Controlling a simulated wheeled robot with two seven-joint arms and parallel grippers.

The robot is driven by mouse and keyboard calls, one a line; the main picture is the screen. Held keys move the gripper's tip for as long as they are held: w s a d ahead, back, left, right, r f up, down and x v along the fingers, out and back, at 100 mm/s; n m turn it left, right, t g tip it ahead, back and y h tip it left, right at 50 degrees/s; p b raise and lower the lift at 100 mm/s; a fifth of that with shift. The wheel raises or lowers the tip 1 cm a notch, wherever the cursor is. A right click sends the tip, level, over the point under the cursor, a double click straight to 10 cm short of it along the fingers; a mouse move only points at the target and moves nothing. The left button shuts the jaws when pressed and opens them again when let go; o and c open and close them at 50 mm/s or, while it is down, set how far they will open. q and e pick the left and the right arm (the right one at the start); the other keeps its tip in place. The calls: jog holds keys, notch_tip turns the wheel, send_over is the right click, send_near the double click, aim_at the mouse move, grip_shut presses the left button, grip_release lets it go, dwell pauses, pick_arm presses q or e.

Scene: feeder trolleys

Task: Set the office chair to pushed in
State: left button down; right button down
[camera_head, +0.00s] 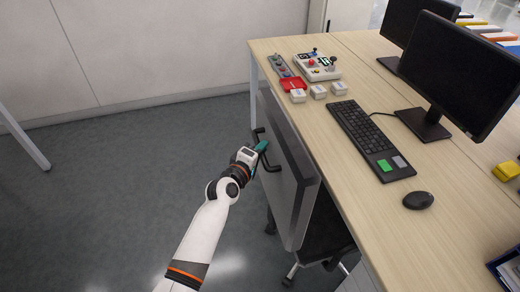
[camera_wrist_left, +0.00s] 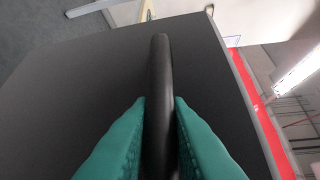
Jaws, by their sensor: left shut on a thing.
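The office chair (camera_head: 290,182) stands at the left edge of the desk (camera_head: 345,160), with its flat grey backrest upright and facing the open floor. Part of its dark seat and its wheeled base show below, partly under the desk top. My left gripper (camera_head: 262,147) is at the black handle on the backrest. In the left wrist view the green fingers (camera_wrist_left: 158,140) are shut on the black handle (camera_wrist_left: 160,75), one on each side, with the dark backrest (camera_wrist_left: 90,80) behind. My right gripper is not in view.
On the desk are a keyboard (camera_head: 368,138), a mouse (camera_head: 418,200), monitors (camera_head: 460,75), a control box (camera_head: 317,66), a red tray (camera_head: 293,84) and small white boxes. Open grey floor (camera_head: 110,200) lies left of the chair. A white wall is behind.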

pick_arm(q)
jog(key=c, duration=1.4)
grip_release()
jog(key=shift+d, duration=0.25)
jog(key=shift+o, duration=0.2)
jog(key=shift+r, duration=0.1)
jog(key=v, duration=1.2)
jog(key=shift+a, duration=0.15)
